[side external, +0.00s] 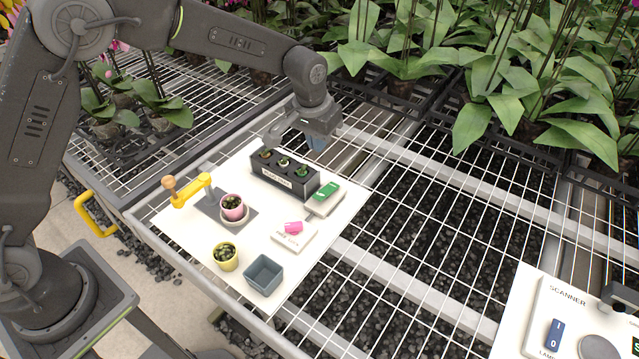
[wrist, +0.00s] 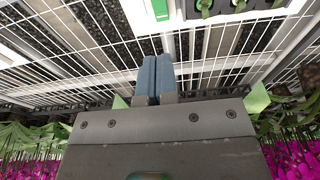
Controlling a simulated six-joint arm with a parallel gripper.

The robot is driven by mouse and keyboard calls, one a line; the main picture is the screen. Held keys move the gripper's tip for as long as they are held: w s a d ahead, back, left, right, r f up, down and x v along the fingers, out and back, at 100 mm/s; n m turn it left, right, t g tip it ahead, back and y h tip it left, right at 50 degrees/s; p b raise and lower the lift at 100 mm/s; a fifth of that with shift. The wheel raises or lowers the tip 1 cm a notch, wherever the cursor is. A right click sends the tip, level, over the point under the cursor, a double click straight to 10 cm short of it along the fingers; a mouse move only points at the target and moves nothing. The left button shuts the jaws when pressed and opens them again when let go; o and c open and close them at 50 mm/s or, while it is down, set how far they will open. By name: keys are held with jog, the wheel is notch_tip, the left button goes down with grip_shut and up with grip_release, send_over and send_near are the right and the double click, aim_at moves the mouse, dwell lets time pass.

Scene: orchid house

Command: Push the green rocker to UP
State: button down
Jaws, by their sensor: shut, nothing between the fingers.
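The green rocker (side external: 326,191) sits on a pale switch box (side external: 322,206) at the right side of the white board. Which end of it is pressed is too small to tell. In the wrist view part of the green rocker (wrist: 160,9) shows at the top edge, beyond the fingertips. My gripper (side external: 317,144) is behind the black planter and up from the rocker, apart from it. In the wrist view my gripper (wrist: 155,62) has its two blue fingers together, with nothing between them.
A black planter (side external: 285,181) with small plants stands next to the switch box. A pink switch (side external: 293,228), a pink pot (side external: 232,204), a yellow pot (side external: 225,257), a grey bin (side external: 264,275) and a yellow lever (side external: 192,190) share the white board (side external: 180,222). Orchids stand behind.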

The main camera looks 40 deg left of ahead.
aim_at(320, 195)
jog(key=f, duration=0.8)
jog(key=w+f, duration=0.1)
jog(key=f, duration=0.4)
jog(key=shift+s+f, duration=0.15)
jog(key=shift+f, duration=0.25)
jog(key=shift+s+f, duration=0.15)
jog(key=shift+s, duration=0.15)
dwell(0.7)
